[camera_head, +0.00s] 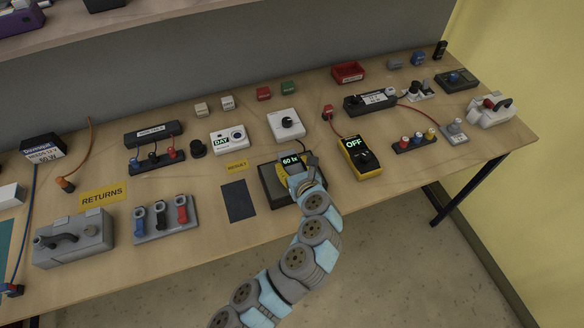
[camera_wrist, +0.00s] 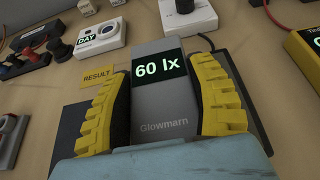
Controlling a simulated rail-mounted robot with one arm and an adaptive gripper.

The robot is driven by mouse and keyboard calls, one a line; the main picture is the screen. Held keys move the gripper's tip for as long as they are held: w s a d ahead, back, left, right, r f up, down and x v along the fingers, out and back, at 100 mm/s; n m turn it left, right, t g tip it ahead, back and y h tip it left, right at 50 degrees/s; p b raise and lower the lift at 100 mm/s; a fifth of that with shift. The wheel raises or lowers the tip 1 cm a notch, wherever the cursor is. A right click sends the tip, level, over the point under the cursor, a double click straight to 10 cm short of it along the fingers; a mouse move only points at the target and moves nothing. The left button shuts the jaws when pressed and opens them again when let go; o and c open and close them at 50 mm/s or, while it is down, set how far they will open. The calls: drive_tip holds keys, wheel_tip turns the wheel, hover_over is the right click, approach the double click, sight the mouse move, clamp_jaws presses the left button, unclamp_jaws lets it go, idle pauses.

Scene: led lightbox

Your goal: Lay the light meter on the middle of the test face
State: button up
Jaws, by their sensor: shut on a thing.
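The light meter (camera_head: 290,160) is a grey slab with a dark display reading 60 lx. It fills the middle of the wrist view (camera_wrist: 160,105), marked Glowmarn. My gripper (camera_head: 299,169) is shut on it, with a yellow ribbed finger on each side in the wrist view (camera_wrist: 168,85). The meter is over a dark-framed flat box (camera_head: 267,186), which looks like the test panel. My gripper and the meter hide most of its face. I cannot tell whether the meter touches it.
A dark mat (camera_head: 239,201) lies left of the box, below a yellow RESULT label (camera_head: 237,166). A white dial box (camera_head: 286,125) stands behind. A yellow meter reading OFF (camera_head: 360,157) lies to the right, with a red lead. A white DAY device (camera_head: 229,139) is behind left.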

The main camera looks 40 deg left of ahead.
drive_tip(key=shift+s+f, duration=0.1)
drive_tip(key=shift+f, duration=0.65)
drive_tip(key=shift+r, duration=0.1)
drive_tip(key=o, duration=1.2)
drive_tip(key=shift+s+d+r, duration=0.1)
drive_tip(key=shift+d+r, duration=0.05)
drive_tip(key=shift+d, duration=0.2)
drive_tip(key=v, duration=1.1)
